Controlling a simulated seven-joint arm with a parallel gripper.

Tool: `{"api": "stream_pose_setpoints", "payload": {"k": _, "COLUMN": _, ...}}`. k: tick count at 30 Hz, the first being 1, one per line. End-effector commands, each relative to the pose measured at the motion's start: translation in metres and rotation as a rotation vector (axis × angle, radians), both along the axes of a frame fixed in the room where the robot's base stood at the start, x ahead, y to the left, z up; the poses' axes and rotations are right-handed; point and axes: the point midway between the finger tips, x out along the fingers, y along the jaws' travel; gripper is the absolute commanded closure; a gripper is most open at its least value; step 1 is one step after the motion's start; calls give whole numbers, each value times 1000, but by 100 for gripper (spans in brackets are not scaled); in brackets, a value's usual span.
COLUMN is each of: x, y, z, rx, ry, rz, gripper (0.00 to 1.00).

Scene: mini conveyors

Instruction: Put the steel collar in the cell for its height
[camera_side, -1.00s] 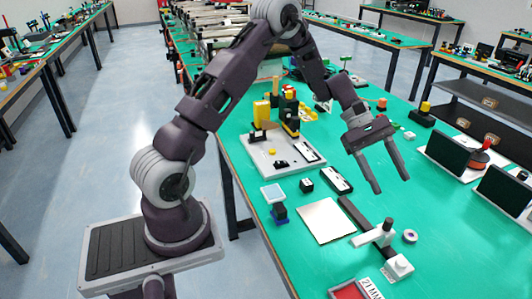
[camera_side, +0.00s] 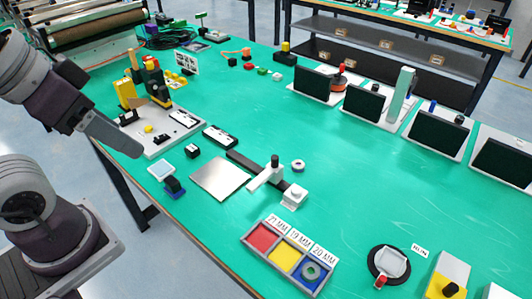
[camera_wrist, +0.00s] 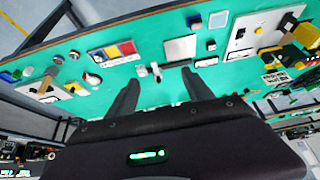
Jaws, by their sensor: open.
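A grey ring (camera_side: 311,270), which looks like a steel collar, lies flat in the blue cell of a three-cell tray (camera_side: 246,248). The labels behind the red, yellow and blue cells appear to read 21, 19 and 20 MM. The tray also shows in the wrist view (camera_wrist: 90,54). A second, paler ring (camera_side: 298,165) lies on the table beside the measuring stand (camera_side: 266,178); I cannot tell which ring is the task's collar. My gripper (camera_wrist: 160,75) is open and looks empty, its two fingers wide apart above the table. In the side view only part of my arm shows clearly.
A bare metal plate (camera_side: 221,178) lies left of the stand. A white board with yellow and black parts (camera_side: 160,145) is further left. Dark screens (camera_side: 369,107) line the far edge. A round black pad (camera_side: 388,262) is at front right. The middle right table is clear.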

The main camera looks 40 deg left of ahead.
Motion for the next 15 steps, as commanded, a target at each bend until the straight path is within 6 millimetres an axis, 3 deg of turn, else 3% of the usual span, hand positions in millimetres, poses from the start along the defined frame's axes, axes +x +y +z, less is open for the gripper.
{"api": "stream_pose_setpoints", "payload": {"k": 3, "x": 5, "y": -1, "z": 3, "rx": 5, "ry": 6, "rz": -12, "gripper": 40}}
{"api": "stream_pose_setpoints", "payload": {"k": 5, "x": 21, "y": -2, "z": 8, "rx": 24, "ry": 24, "rz": -52, "gripper": 40}}
{"api": "stream_pose_setpoints", "payload": {"k": 8, "x": 77, "y": -9, "z": 18, "rx": 76, "ry": 73, "rz": -197, "gripper": 40}}
{"api": "stream_pose_setpoints", "payload": {"k": 10, "x": 129, "y": -16, "z": 15, "rx": 108, "ry": 106, "rz": -332, "gripper": 40}}
{"api": "stream_pose_setpoints", "payload": {"k": 13, "x": 203, "y": -24, "z": -8, "rx": 131, "ry": 143, "rz": -522, "gripper": 40}}
{"api": "stream_pose_setpoints", "payload": {"k": 15, "x": 252, "y": -30, "z": -37, "rx": 129, "ry": 157, "rz": -650, "gripper": 40}}
